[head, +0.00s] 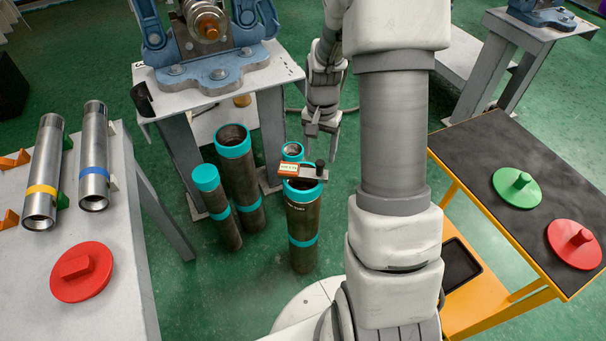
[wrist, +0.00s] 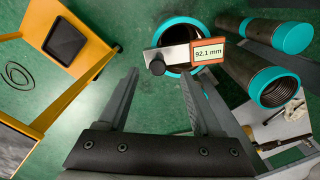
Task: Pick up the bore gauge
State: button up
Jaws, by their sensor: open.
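The bore gauge (head: 302,171) lies across the open top of an upright dark pipe (head: 303,225) with teal bands. It has a grey metal bar, a black knob and an orange-edged display. In the wrist view the gauge (wrist: 178,57) reads 92.1 mm, with its knob at the left and display at the right. My gripper (head: 322,138) is open and empty, just behind the gauge in the head view. In the wrist view the gauge is beyond the two spread fingers (wrist: 158,82). I see no contact with it.
Several other teal-banded pipes (head: 238,165) stand close by on the green floor. A vise table (head: 270,77) stands behind them. A grey table (head: 110,240) with two metal pipes and a red cap is at left. An orange cart (head: 475,150) with green and red caps is at right.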

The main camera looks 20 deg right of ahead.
aim_at(320, 163)
notch_tip(320, 163, down, 5)
jog(key=shift+s+f+b, duration=0.1)
jog(key=shift+s+b, duration=0.05)
jog(key=shift+b, duration=1.1)
grip_shut()
dwell(0.4)
